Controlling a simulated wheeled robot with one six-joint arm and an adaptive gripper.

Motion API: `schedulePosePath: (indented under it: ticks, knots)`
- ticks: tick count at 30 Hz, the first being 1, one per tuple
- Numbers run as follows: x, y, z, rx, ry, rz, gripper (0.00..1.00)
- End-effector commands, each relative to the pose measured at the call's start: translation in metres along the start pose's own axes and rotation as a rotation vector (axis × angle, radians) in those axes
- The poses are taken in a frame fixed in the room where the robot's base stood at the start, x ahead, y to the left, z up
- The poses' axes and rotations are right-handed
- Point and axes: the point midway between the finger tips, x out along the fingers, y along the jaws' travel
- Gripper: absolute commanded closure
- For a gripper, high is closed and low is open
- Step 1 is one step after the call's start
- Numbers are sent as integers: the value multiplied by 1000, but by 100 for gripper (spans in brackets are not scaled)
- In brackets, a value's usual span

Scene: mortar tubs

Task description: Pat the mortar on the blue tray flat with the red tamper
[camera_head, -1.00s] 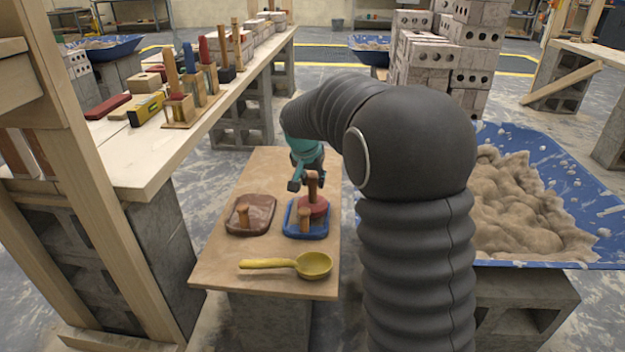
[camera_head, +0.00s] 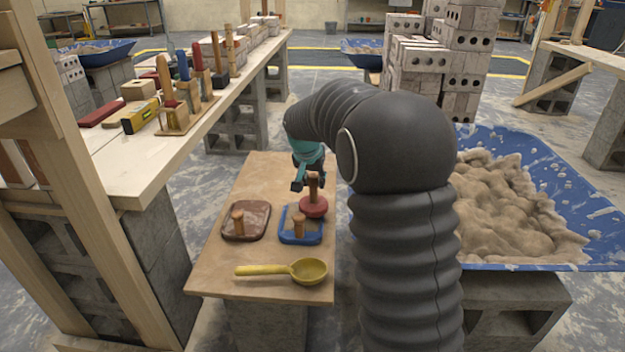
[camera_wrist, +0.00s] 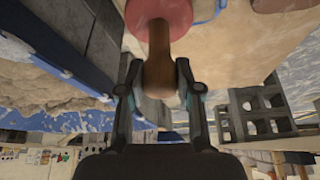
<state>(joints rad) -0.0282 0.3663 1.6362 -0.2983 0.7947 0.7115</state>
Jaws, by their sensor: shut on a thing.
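My gripper (camera_head: 310,184) is shut on the wooden handle of the red tamper (camera_head: 313,207). In the wrist view, my gripper's fingers (camera_wrist: 158,88) sit on either side of the handle (camera_wrist: 158,55), with the red disc (camera_wrist: 160,12) beyond. The tamper is upright at the far right corner of the blue tray (camera_head: 287,240), overlapping its rim in the head view. I cannot tell whether it touches anything below.
A brown tray (camera_head: 257,212) with a wooden peg lies left of the blue one. A yellow scoop (camera_head: 308,270) lies in front on the small wooden table (camera_head: 215,275). A large blue tub (camera_head: 575,163) of mortar stands right; a workbench (camera_head: 140,170) with tools stands left.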

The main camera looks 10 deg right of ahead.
Motion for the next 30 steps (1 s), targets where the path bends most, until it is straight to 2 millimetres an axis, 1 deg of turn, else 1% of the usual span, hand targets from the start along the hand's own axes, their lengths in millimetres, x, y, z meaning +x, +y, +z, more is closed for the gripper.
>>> schedulePosePath:
  ticks: [5,17,24,30]
  knots:
    - [0,0,0,0,1,-1,94]
    - [17,0,8,0,1,-1,94]
    - [13,0,6,0,-1,1,94]
    - [2,0,1,0,-1,1,94]
